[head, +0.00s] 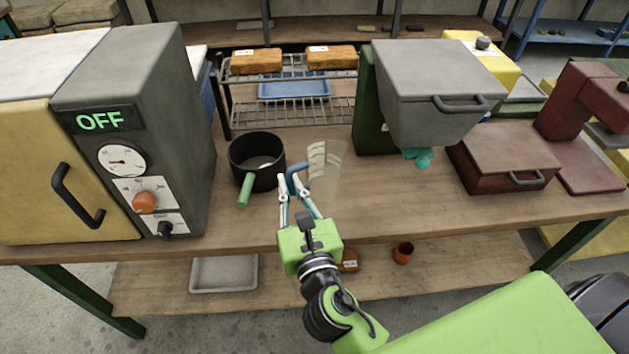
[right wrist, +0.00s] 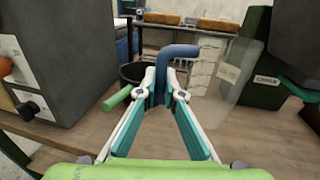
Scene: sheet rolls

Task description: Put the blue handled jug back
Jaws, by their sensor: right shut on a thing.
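The jug (head: 333,172) is clear, with a pale marked panel and a blue handle (head: 293,178). It is upright at the middle of the workbench, right of the black pot. My right gripper (head: 294,182) is shut on the blue handle, on the jug's left side. In the right wrist view the handle (right wrist: 181,51) rises between the fingers (right wrist: 166,88), and the clear body (right wrist: 230,80) is to the right. I cannot tell whether the jug's base touches the bench. My left gripper is not in view.
A black pot (head: 239,157) with a green handle stands close left. A grey oven (head: 135,130) reading OFF is further left. A grey hopper machine (head: 436,90) stands right. Behind is a wire rack (head: 245,110) with loaves and a blue tray. The bench front (head: 420,215) is clear.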

